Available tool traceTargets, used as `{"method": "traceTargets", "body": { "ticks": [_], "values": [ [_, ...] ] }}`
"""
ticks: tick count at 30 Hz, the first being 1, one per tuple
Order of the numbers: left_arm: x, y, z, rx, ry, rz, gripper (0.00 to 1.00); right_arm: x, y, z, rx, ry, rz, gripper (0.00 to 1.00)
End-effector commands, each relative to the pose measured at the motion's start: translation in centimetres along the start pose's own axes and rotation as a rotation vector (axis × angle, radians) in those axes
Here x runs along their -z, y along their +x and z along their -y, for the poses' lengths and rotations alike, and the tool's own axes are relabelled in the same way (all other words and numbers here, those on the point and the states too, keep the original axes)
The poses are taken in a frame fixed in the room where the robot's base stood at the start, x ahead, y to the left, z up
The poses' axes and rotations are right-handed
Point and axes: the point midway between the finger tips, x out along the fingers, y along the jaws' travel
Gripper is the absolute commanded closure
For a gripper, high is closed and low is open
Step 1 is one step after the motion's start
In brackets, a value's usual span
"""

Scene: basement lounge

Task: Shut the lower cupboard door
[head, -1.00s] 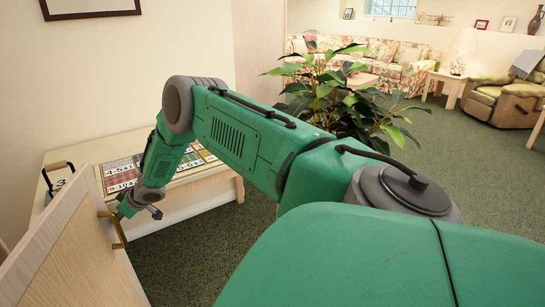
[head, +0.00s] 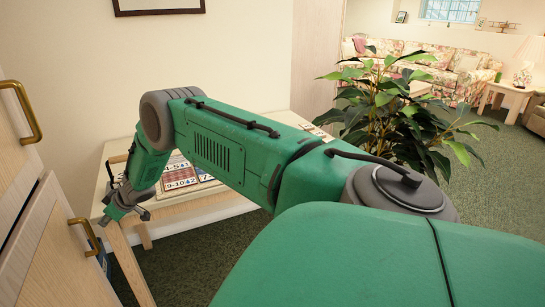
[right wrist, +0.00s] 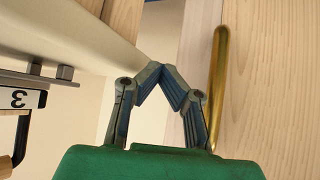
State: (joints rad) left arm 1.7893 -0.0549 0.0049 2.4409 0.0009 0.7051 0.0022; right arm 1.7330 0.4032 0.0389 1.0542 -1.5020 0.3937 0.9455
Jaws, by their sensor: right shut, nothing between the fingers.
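The lower cupboard door (head: 58,262) is a pale wood panel at the lower left of the head view, standing at an angle, with a brass handle (head: 86,236). How far open it is, I cannot tell. My right gripper (head: 128,210) is just right of this handle, apart from it in the picture. In the right wrist view, its fingertips (right wrist: 161,72) meet with nothing between them. A brass handle (right wrist: 217,90) on pale wood stands upright just right of the fingers there. Contact with the door is not clear. My left gripper is not in view.
An upper cupboard door (head: 12,160) with its own brass handle is at the left edge. A low pale table (head: 200,203) with number plates on it stands behind my right arm. A leafy plant (head: 395,110) is to the right, with green carpet around it.

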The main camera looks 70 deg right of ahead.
Motion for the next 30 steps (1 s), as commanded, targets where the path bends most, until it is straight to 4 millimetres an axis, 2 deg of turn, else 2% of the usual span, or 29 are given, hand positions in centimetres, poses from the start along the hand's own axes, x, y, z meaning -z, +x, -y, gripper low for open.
{"method": "traceTargets", "body": {
  "ticks": [20,26,30],
  "values": [
    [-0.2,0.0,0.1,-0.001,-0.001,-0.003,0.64,-0.1,-0.1,-0.2,0.001,0.002,-0.001,1.0],
    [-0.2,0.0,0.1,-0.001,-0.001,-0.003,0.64,0.0,-1.9,-0.2,0.0,0.005,-0.001,1.0],
    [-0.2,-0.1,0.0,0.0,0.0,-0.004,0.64,0.0,-4.5,-0.3,0.001,0.006,-0.003,1.0]
  ]
}}
